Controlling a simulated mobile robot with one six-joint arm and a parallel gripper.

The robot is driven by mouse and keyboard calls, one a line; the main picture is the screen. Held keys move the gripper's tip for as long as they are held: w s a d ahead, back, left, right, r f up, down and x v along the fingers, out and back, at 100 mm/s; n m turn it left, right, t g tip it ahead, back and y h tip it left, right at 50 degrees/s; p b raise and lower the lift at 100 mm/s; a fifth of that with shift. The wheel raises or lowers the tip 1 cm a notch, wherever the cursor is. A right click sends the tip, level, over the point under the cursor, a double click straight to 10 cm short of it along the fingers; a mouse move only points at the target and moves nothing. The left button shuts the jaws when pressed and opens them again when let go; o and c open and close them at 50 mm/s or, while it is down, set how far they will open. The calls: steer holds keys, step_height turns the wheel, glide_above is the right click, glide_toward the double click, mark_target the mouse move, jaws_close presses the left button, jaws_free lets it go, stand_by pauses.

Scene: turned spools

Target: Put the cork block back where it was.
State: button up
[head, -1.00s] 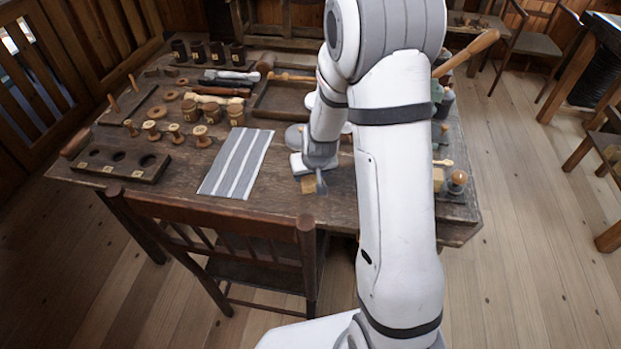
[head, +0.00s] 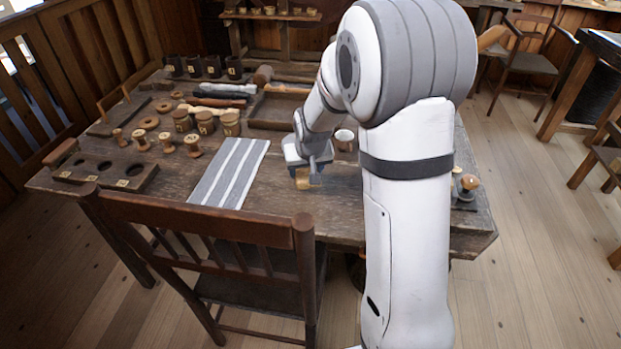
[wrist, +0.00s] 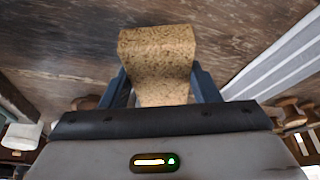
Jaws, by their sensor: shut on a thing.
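The cork block (wrist: 157,50) is a speckled tan piece in the wrist view. It sits between the two dark blue fingers of my gripper (wrist: 160,86), which is shut on it. In the head view the cork block (head: 303,181) shows small and pale below my gripper (head: 305,171), over the front part of the wooden workbench (head: 335,215), right of the striped cloth. Whether its underside touches the bench cannot be told.
A grey-and-white striped cloth (head: 229,172) lies left of my gripper. A cup (head: 344,140) stands just behind and right of it. Jars, spools and a holed rack (head: 105,172) fill the left side. A chair (head: 230,245) stands at the front edge. Bare bench lies around the block.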

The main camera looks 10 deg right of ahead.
mark_target(307, 173)
steer(key=shift+f, duration=1.55)
steer(key=shift+f, duration=0.1)
steer(key=o, duration=1.1)
steer(key=shift+r, duration=0.25)
steer(key=v, duration=1.1)
steer(key=shift+s+r+p, duration=0.25)
steer(key=shift+r+p, duration=0.05)
steer(key=shift+p, duration=0.15)
